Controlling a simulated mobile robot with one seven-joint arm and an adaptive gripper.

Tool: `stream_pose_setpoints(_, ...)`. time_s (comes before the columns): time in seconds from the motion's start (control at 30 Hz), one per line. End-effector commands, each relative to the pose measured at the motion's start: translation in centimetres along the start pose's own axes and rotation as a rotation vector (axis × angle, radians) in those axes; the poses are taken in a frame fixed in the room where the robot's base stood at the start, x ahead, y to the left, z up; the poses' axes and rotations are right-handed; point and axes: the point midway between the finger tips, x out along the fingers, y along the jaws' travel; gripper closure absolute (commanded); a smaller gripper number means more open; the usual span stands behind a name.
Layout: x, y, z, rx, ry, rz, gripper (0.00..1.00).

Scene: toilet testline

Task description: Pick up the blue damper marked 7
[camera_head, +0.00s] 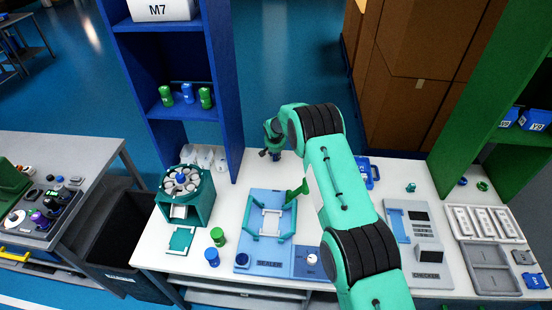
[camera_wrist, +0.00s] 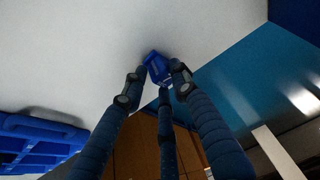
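My gripper (camera_head: 268,147) is at the back edge of the white table, just right of the blue shelf unit. In the wrist view its fingers (camera_wrist: 160,78) are around a small blue object (camera_wrist: 157,66), with fingertips close on both sides. It may be a blue damper; I cannot read a 7 on it. I cannot tell whether the fingers touch it or whether it rests on the table. Another blue damper (camera_head: 212,257) stands at the table's front left, beside a green one (camera_head: 218,237). A third blue one (camera_head: 187,93) is on the shelf.
Green dampers (camera_head: 166,95) flank the blue one on the shelf unit (camera_head: 218,60). A green carousel (camera_head: 185,205) and a blue sealer plate (camera_head: 243,268) occupy the table left of my arm. A blue tray (camera_head: 375,172) and the checker (camera_head: 428,258) lie right of it.

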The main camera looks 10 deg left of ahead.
Motion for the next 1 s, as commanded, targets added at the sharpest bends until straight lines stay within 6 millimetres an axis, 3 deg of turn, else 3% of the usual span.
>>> stream_pose_setpoints(0.03,0.0,0.0,0.0,0.0,0.0,0.0,0.88)
stream_pose_setpoints(0.1,0.0,0.0,0.0,0.0,0.0,0.0,0.98)
stream_pose_setpoints(0.67,-0.4,0.0,-0.2,0.0,0.0,0.0,0.99)
stream_pose_setpoints(1.0,-3.4,0.0,-1.5,0.0,0.002,-0.001,0.99)
